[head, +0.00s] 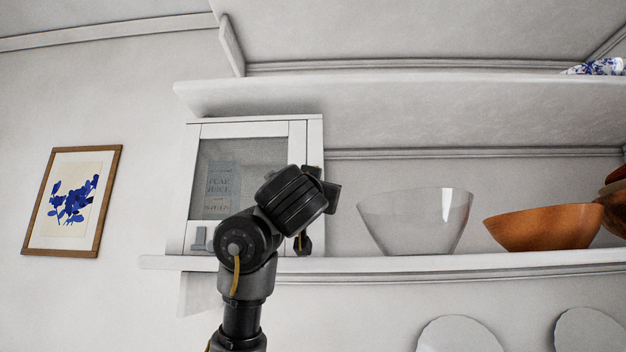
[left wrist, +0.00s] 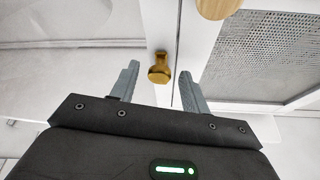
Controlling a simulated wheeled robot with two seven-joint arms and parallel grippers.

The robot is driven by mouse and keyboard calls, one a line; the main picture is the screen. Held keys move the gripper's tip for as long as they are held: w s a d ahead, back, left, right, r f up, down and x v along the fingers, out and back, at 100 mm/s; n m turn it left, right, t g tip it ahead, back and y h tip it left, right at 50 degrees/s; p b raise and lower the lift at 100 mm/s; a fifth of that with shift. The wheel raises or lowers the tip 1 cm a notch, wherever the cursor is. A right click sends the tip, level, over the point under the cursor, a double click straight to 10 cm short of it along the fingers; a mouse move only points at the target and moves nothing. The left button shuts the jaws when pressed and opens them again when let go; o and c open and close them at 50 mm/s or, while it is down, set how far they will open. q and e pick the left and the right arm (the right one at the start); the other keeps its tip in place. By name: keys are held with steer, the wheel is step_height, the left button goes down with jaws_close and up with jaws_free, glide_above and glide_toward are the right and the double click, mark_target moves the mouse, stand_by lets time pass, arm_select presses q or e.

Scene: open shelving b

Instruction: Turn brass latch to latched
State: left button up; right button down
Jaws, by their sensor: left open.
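A small brass latch (left wrist: 160,74) shows in the left wrist view, on the white frame of a cabinet (head: 309,140), beside a narrow seam. My left gripper (left wrist: 159,69) is open, with one grey finger on each side of the latch in the picture. I see no clear contact, and the depth between the fingertips and latch is hard to judge. A round, wood- or brass-coloured knob (left wrist: 218,7) is cut off at the top edge. In the head view my left arm covers the cabinet's lower right side, and the latch is hidden. My right gripper is not in view.
The cabinet stands on a white shelf (head: 400,264), beneath another shelf (head: 400,92). A clear glass bowl (head: 415,220) and an orange-brown bowl (head: 545,227) stand to its right. A framed blue picture (head: 72,200) hangs left.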

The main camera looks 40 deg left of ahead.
arm_select(q)
steer(key=shift+w+f, duration=0.1)
steer(key=shift+c, duration=0.5)
steer(key=c, duration=0.9)
steer(key=shift+n+y, duration=0.3)
steer(key=shift+n, duration=0.2)
steer(key=shift+w+d+r+n+g+y+b, duration=0.1)
steer(key=shift+n+g+y+b, duration=1.05)
steer(key=shift+n, duration=2.7)
steer(key=shift+d+r+n+g+y+b, duration=0.2)
steer(key=shift+n+g+b, duration=1.9)
steer(key=shift+n, duration=1.7)
steer(key=shift+w+d+f+n+g+y+b, duration=0.1)
steer(key=shift+n+g+y+b, duration=1.1)
steer(key=shift+n, duration=2.65)
steer(key=shift+g+h+b, duration=0.25)
steer(key=shift+h+b, duration=0.25)
steer(key=shift+h, duration=0.05)
